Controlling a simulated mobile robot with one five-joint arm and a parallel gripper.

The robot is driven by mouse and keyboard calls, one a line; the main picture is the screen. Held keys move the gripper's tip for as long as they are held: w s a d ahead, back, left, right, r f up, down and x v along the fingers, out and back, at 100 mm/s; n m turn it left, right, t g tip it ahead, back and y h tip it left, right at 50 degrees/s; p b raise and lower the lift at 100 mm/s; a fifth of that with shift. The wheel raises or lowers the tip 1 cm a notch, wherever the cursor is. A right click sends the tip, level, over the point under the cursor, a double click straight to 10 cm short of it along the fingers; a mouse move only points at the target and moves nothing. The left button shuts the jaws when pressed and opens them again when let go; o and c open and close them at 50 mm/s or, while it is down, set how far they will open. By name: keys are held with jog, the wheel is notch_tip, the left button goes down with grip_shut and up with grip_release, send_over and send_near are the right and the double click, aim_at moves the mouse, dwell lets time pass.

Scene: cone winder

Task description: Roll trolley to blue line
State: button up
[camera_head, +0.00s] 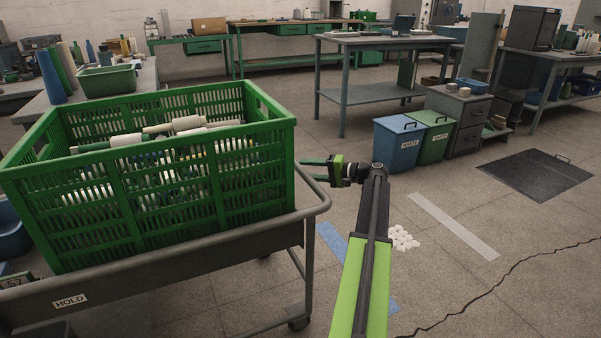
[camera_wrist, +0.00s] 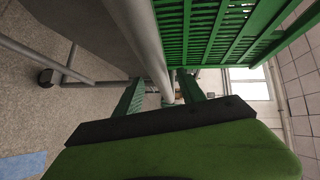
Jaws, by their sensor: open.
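The grey trolley (camera_head: 215,252), labelled HOLD, stands at the left with a wheel near the lower middle. Its tubular handle (camera_head: 322,200) is at its right end. My gripper (camera_head: 308,170) is open beside the handle's upper far corner. In the wrist view, the handle tube (camera_wrist: 150,55) runs between the two green fingers (camera_wrist: 160,95), with no clear sign that they grip it. The blue line (camera_head: 331,238) lies on the floor right of the trolley, partly hidden by my arm; a blue strip also shows in the wrist view (camera_wrist: 22,165).
A green crate (camera_head: 150,255) full of bobbins or cones rides on the trolley. A pale strip (camera_head: 453,226), white scattered pieces (camera_head: 402,238) and a floor crack lie right of my arm. Blue (camera_head: 397,150) and green (camera_head: 434,143) waste bins stand ahead. A dark floor hatch (camera_head: 535,178) is at right.

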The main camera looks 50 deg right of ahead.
aim_at(301, 169)
jog(key=shift+x, duration=1.7)
grip_shut()
